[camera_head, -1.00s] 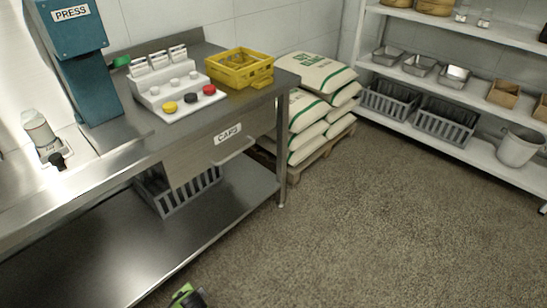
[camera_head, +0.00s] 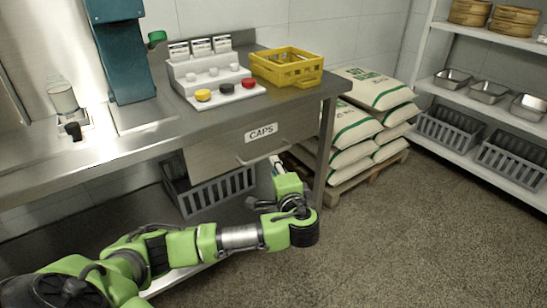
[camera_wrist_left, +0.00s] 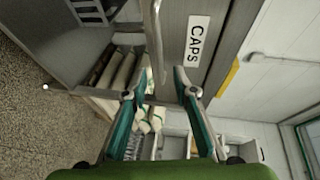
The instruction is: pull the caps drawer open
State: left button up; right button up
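The caps drawer (camera_head: 222,155) is under the steel table top, its front lettered CAPS, and looks shut. Its bar handle (camera_head: 245,162) runs along the lower front and is partly hidden by my left gripper (camera_head: 276,164). My left arm reaches in low from the left, with the gripper at the right part of the handle. In the left wrist view the two teal fingers (camera_wrist_left: 155,85) are spread apart. The handle (camera_wrist_left: 157,42) shows ahead between them; whether its near end lies between the fingertips I cannot tell. The CAPS label (camera_wrist_left: 198,40) is beside it. My right gripper is not in view.
On the table (camera_head: 150,142) stand a white cap stand (camera_head: 215,80), a yellow crate (camera_head: 287,66) and a teal press (camera_head: 125,60). A grey crate (camera_head: 215,190) sits on the lower shelf. Sacks (camera_head: 355,135) on a pallet stand right of the table. The floor in front is clear.

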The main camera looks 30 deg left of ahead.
aim_at(269, 155)
pick_arm(q)
jog(key=b+x, duration=0.1)
jog(key=x, duration=0.9)
jog(key=shift+w+b, duration=0.15)
jog(key=shift+b, duration=0.2)
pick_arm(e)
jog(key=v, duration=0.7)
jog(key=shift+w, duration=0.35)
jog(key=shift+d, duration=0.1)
pick_arm(q)
jog(key=shift+f, duration=0.1)
grip_shut()
